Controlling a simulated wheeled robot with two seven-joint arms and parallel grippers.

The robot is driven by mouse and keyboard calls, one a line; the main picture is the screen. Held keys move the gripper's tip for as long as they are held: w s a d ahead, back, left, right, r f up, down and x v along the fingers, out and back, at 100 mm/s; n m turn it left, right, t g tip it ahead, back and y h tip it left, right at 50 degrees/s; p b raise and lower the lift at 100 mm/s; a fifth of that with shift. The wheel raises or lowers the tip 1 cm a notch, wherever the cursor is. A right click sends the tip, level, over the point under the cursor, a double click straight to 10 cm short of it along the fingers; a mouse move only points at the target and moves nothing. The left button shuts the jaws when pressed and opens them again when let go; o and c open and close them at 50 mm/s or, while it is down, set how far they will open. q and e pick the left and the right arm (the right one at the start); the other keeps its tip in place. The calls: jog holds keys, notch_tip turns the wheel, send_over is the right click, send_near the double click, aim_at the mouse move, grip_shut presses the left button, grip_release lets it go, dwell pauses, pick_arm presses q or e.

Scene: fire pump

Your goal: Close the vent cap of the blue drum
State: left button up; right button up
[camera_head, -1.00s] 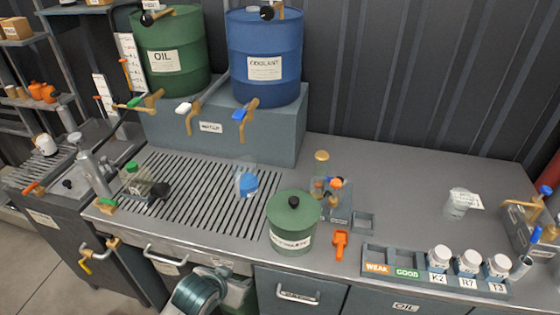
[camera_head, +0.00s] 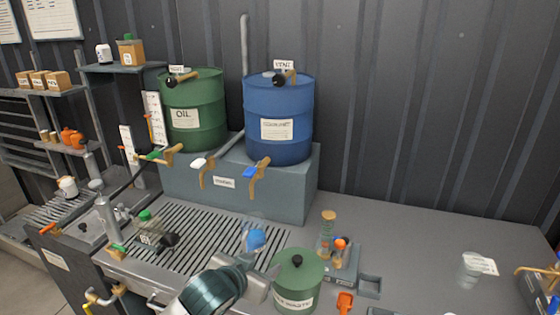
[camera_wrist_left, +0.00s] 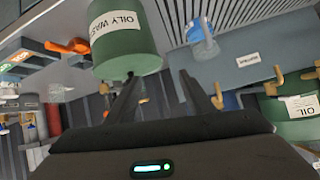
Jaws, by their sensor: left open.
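The blue drum (camera_head: 279,112) stands on the grey-blue raised block, right of the green oil drum (camera_head: 193,108). On its top, a vent fitting has a black knob (camera_head: 279,80) on a brass arm, below a small VENT label (camera_head: 284,65). A pale round piece lies beside the knob; I cannot tell how the cap sits. My left gripper (camera_head: 266,268) is low at the front, left of the green oily waste can, far below the drum top. In the left wrist view its fingers (camera_wrist_left: 160,88) are apart and empty, near the can. My right gripper is out of view.
The oily waste can (camera_head: 297,280) stands close to my left gripper. A blue-capped clear container (camera_head: 255,240) stands on the slotted grate. Brass taps (camera_head: 258,172) stick out below the drums. The bench at right is mostly clear around a labelled cup (camera_head: 474,268).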

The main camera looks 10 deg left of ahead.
pick_arm(q)
jog(key=w+a+r+t, duration=0.1)
jog(key=w+r, duration=0.3)
jog(key=r, duration=0.8)
jog(key=w+a+r+t, duration=0.2)
jog(key=w+r+t, duration=0.1)
jog(key=r, duration=0.9)
jog(key=w+a+r+t, duration=0.1)
jog(key=w+r, duration=0.5)
jog(key=r, duration=0.6)
jog(key=shift+a+r+t+y, duration=0.15)
jog(key=shift+a+t+y, duration=0.15)
jog(key=shift+t, duration=0.6)
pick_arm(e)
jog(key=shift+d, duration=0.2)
pick_arm(q)
jog(key=shift+w+d+r, duration=0.1)
jog(key=shift+d, duration=0.05)
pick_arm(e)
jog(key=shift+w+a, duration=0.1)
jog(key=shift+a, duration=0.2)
